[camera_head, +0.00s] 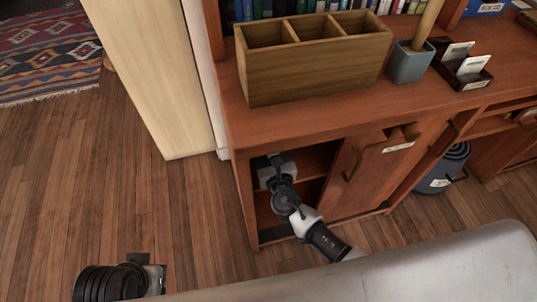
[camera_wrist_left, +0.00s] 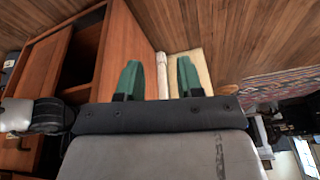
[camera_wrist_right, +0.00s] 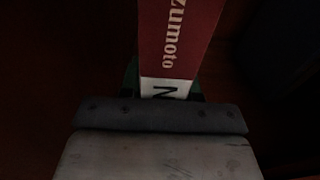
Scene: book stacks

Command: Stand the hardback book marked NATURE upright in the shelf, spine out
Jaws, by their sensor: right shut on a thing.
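In the right wrist view a book with a dark red spine (camera_wrist_right: 178,30) stands between the fingers of my right gripper (camera_wrist_right: 164,78). Its spine faces the camera, with white lettering "zumoto" and a white label showing only an "N"; the rest is hidden. My right gripper is shut on it. A shelf row of books (camera_head: 290,8) runs along the top. My left gripper (camera_wrist_left: 159,68) is open and empty, with green fingers.
A wooden divided box (camera_head: 315,75), a grey pot (camera_head: 410,62) and a card holder (camera_head: 468,72) stand on the cabinet top. A sliding door (camera_head: 375,175) covers the compartment's right part. A dark bucket (camera_head: 440,172) stands right. The wooden floor at left is clear.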

